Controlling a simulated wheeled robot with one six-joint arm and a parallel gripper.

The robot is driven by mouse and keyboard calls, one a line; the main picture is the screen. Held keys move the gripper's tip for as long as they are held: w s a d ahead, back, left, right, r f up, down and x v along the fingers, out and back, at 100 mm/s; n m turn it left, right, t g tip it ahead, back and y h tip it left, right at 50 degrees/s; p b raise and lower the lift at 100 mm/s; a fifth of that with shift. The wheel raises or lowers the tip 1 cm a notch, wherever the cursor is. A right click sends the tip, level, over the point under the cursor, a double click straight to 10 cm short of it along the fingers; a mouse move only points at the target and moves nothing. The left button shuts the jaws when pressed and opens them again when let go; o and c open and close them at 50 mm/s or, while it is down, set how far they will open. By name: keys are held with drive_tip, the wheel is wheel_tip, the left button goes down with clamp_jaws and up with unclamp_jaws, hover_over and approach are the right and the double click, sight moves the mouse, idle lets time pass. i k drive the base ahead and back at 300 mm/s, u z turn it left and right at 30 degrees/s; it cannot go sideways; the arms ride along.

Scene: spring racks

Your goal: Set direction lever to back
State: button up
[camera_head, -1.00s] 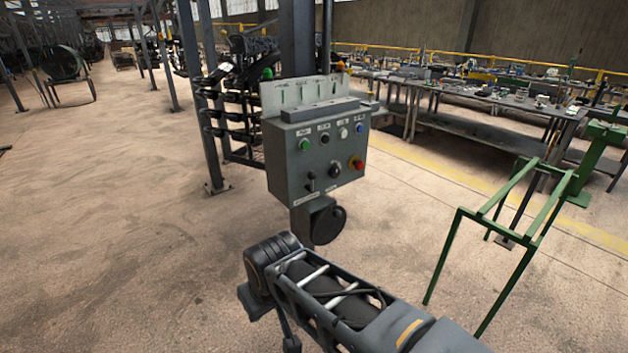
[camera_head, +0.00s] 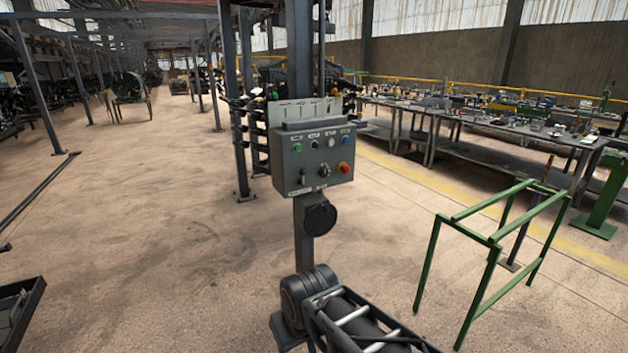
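A grey control box (camera_head: 312,163) stands near the middle of the view, on a post (camera_head: 303,240). On its front are a green button (camera_head: 297,148), a dark button, a white button, a blue button (camera_head: 346,140) and a red knob (camera_head: 343,168). A small dark lever (camera_head: 302,179) sits at the lower left of the front, above a light label. A black rotary knob (camera_head: 324,170) is to its right. The labels are too small to read, and the lever's exact position is unclear. My arm shows at the bottom; my gripper is not in view.
A green metal frame (camera_head: 492,240) stands at right. Workbenches (camera_head: 420,125) line the back right. Dark uprights and a rack (camera_head: 240,120) stand behind the box. A dark disc (camera_head: 319,219) hangs below the box. The floor to the left is largely open.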

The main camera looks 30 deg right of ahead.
sight(302, 171)
drive_tip(key=z, duration=0.8)
drive_tip(key=i, duration=1.55)
drive_tip(key=u, duration=0.6)
